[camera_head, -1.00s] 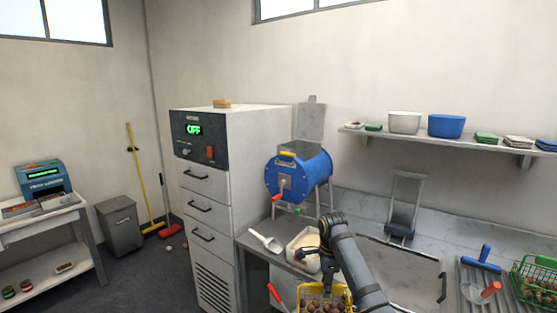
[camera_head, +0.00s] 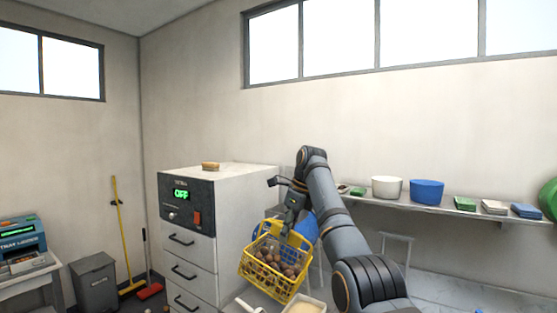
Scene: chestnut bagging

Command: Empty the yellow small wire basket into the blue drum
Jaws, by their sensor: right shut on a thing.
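The yellow small wire basket (camera_head: 272,268) hangs tilted in the air at the middle of the head view, with several brown chestnuts (camera_head: 279,262) in it. My right gripper (camera_head: 291,213) is shut on the basket at its upper side. The blue drum (camera_head: 306,230) is mostly hidden behind the basket and my right arm; only patches of blue show. Whether the basket is right over the drum's opening I cannot tell. My left gripper is out of the view.
A grey drawer cabinet (camera_head: 187,248) with a green OFF display stands just left of the basket. A white tray (camera_head: 303,305) and a white scoop (camera_head: 247,306) are below. A wall shelf (camera_head: 420,207) with bowls (camera_head: 427,191) runs to the right, behind my right arm.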

